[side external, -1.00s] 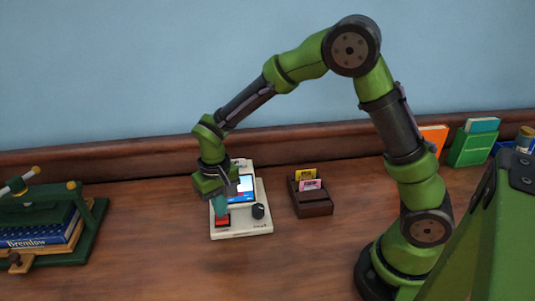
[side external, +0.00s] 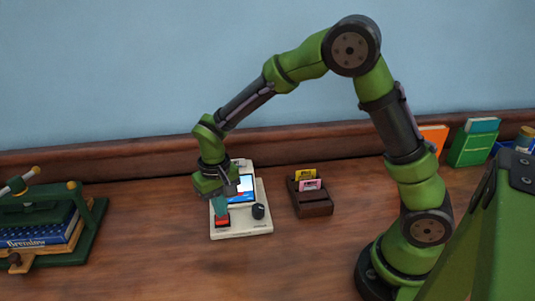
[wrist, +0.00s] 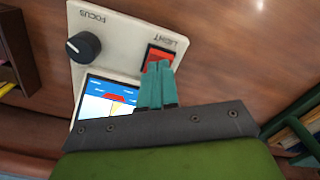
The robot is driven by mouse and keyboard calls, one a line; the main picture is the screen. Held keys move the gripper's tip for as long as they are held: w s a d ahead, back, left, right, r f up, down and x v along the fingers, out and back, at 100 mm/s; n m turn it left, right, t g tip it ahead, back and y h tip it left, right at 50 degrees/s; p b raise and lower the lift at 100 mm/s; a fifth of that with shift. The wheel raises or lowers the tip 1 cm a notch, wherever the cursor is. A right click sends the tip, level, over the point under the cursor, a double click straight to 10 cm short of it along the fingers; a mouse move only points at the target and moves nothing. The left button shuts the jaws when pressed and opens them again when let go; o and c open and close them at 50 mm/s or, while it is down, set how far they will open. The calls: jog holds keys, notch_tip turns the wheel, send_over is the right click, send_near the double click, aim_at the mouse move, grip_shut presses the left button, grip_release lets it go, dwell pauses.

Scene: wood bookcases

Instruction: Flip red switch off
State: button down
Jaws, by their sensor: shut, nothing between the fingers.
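The red switch (side external: 222,222) sits at the front left of a cream device (side external: 245,229). In the wrist view the red switch (wrist: 158,55) is under the label LIGHT, and the device panel (wrist: 120,40) also carries a black FOCUS knob (wrist: 84,47) and a lit screen (wrist: 106,96). My gripper (side external: 219,212) is shut and empty, pointing down at the switch. In the wrist view the teal fingertips (wrist: 158,66) lie together over the switch's near part and hide some of it. They are at or very close to the switch; I cannot tell if they touch.
A dark wooden card holder (side external: 312,205) with cards stands right of the device. A green press with books (side external: 45,235) is at the left. A green box (side external: 472,148) and an orange item (side external: 433,138) stand at the back right. The table front is clear.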

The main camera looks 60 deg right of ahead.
aim_at(223, 220)
jog(key=shift+f, duration=1)
dwell(0.5)
jog(key=shift+r, duration=3.55)
jog(key=shift+s+f, duration=0.15)
jog(key=shift+f, duration=0.1)
jog(key=s+d+r+t+y, duration=0.1)
jog(key=s+d+r+t, duration=0.2)
jog(key=s+r, duration=0.4)
jog(key=s+d+r+m+t+y, duration=0.1)
jog(key=s+d+r+t, duration=0.2)
jog(key=s+r, duration=0.4)
jog(key=shift+s+d+t, duration=0.25)
jog(key=shift+s+t, duration=0.35)
jog(key=shift+s, duration=0.7)
